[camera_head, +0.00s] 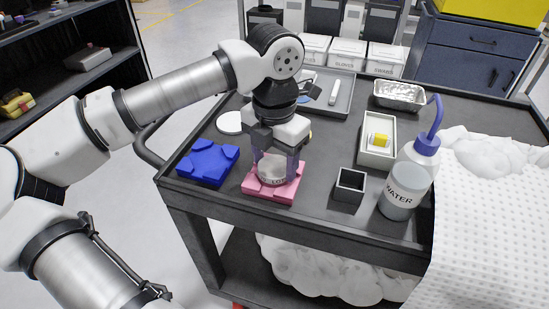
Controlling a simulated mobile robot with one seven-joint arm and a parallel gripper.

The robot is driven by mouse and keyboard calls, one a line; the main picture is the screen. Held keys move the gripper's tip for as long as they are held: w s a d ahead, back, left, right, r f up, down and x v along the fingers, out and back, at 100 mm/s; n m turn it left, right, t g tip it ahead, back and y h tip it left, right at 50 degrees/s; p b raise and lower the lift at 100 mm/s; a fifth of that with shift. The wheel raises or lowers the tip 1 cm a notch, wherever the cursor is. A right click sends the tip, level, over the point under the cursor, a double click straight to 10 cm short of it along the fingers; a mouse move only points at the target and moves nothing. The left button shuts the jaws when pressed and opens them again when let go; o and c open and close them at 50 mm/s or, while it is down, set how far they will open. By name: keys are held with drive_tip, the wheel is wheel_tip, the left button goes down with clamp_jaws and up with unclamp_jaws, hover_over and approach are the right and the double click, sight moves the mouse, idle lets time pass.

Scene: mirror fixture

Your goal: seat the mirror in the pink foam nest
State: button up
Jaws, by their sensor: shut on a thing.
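The pink foam nest (286,194) lies near the front edge of the dark cart top. My gripper (274,169) points down right over it, its two fingers on either side of a pale, rounded piece, which I take to be the mirror (272,173). The gripper is shut on this piece. The piece shows dark marks near its lower edge and sits low, at the nest's middle. The fingers partly cover it. I cannot tell whether it touches the foam or is fully inside the recess.
A blue foam block (207,162) lies left of the nest, with a white disc (230,122) behind. A small dark open box (349,185), a water bottle (405,190) and a tray with a yellow item (377,159) stand right. Several white boxes (346,53) line the back.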

drive_tip(key=shift+s+f+b, duration=0.15)
drive_tip(key=shift+f+b, duration=0.5)
drive_tip(key=shift+b, duration=0.3)
idle(0.8)
drive_tip(key=o, duration=1.1)
drive_tip(key=shift+f, duration=0.1)
drive_tip(key=shift+d+r+p, duration=0.2)
drive_tip(key=shift+r+p, duration=0.35)
drive_tip(key=shift+r, duration=0.5)
drive_tip(key=shift+a+r, duration=0.15)
drive_tip(key=shift+r, duration=0.45)
drive_tip(key=shift+o, duration=0.4)
drive_tip(key=o, duration=0.3)
